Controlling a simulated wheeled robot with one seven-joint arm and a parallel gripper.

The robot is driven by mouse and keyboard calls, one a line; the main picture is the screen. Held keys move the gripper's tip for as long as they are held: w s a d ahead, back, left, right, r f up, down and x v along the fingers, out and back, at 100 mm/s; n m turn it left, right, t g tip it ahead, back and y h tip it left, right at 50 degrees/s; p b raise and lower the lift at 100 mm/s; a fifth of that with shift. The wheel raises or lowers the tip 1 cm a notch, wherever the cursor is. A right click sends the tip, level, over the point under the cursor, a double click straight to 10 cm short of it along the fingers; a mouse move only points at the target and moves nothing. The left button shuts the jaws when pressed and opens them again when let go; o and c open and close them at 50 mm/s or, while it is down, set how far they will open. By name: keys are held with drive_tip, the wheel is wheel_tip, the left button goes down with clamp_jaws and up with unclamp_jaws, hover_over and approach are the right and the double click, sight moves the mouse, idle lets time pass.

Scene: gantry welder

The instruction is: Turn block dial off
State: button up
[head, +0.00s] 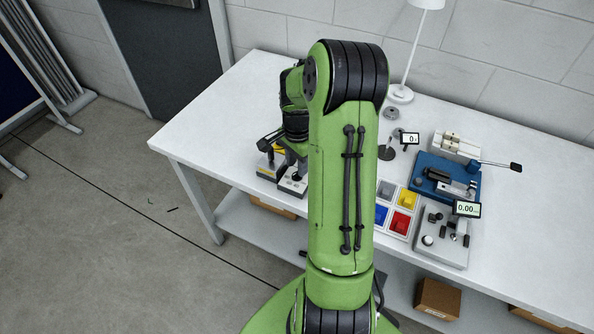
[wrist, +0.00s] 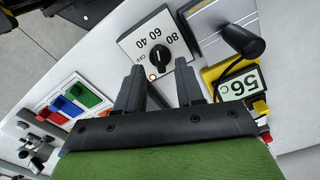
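The block dial (wrist: 159,57) is a black knob on a white plate marked OFF, 40, 60 and 80 in the wrist view. A small reddish light shows on the plate just below it. I cannot tell exactly where the dial points. My gripper (wrist: 159,68) is open, its two dark fingers apart on either side of the dial in the picture. Whether they touch the knob is unclear. A yellow unit with a display (wrist: 239,84) reading 56 C stands to the right. In the head view my arm hides much of this spot.
A black handle (wrist: 242,41) sticks out close to the right finger. Coloured bins (wrist: 76,104) lie to the left. In the head view, a blue device (head: 445,181) and a grey plate with a display (head: 467,208) stand at right. The table's back left is clear.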

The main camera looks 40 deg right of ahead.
wheel_tip(320, 180, down, 3)
drive_tip(key=shift+r, duration=0.1)
clamp_jaws()
drive_tip(key=shift+n, duration=0.4)
drive_tip(key=n, duration=0.3)
drive_tip(key=shift+n, duration=0.4)
drive_tip(key=n, duration=0.4)
drive_tip(key=shift+r+n, duration=0.1)
drive_tip(key=shift+n, duration=0.2)
drive_tip(key=n, duration=0.4)
drive_tip(key=shift+n, duration=2.5)
